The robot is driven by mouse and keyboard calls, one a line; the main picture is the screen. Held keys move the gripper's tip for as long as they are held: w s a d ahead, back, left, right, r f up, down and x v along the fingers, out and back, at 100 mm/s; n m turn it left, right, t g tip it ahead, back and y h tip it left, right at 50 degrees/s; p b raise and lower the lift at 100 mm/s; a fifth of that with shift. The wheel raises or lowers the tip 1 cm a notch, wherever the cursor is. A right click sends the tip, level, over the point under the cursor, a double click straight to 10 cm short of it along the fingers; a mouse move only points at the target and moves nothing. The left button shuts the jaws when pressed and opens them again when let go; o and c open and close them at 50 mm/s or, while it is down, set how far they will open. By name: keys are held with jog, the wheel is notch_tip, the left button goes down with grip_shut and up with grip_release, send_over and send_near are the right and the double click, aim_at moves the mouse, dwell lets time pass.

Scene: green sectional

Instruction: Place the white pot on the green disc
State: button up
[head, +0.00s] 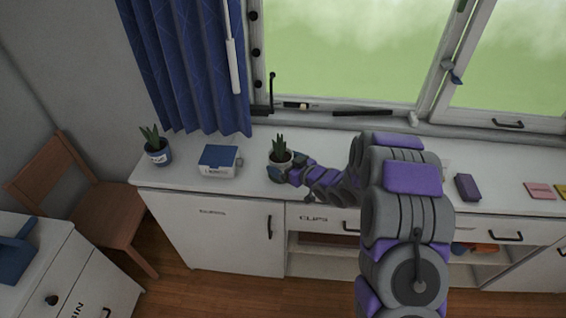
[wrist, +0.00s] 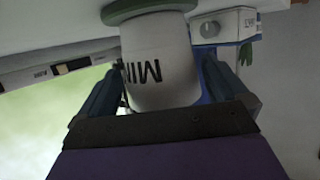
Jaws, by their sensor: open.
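The white pot (head: 283,157) with a spiky green plant stands upright on the white counter in the head view. It fills the middle of the wrist view (wrist: 158,60), which is upside down, with dark lettering on its side. The green disc (wrist: 140,12) shows at the pot's base, and the pot appears to rest on it. In the head view the disc cannot be made out. My gripper (wrist: 161,68) is open, with one finger on each side of the pot. In the head view my gripper (head: 281,173) is at the pot's front. Finger contact is unclear.
A blue-and-white box (head: 218,161) stands left of the pot, and a dark blue potted plant (head: 157,148) further left. A purple block (head: 467,187) and pink notes (head: 540,190) lie to the right. The window ledge (head: 345,113) and blue curtain (head: 190,65) are behind.

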jog(key=p+v, duration=0.1)
jog(key=v, duration=1)
jog(key=shift+p, duration=0.3)
jog(key=shift+d, duration=0.15)
jog(key=d+r+m+h, duration=0.2)
jog(key=d+r+h, duration=0.2)
jog(key=d+h, duration=0.45)
jog(key=s+d+r+m+g+h, duration=0.3)
jog(key=s+d+r, duration=0.2)
jog(key=s+d, duration=0.3)
jog(key=s+a+r+m+g, duration=0.1)
jog(key=s+a+r+g, duration=0.1)
jog(key=s, duration=0.9)
jog(key=s+a+r+m+g+y, duration=0.1)
jog(key=s+g, duration=0.3)
jog(key=s, duration=0.7)
jog(key=s+a+r+m+g, duration=0.2)
jog(key=s+a+r+g, duration=0.1)
jog(key=s, duration=0.9)
jog(key=shift+a+r, duration=0.2)
jog(key=shift+r, duration=0.15)
jog(key=shift+w+d, duration=0.1)
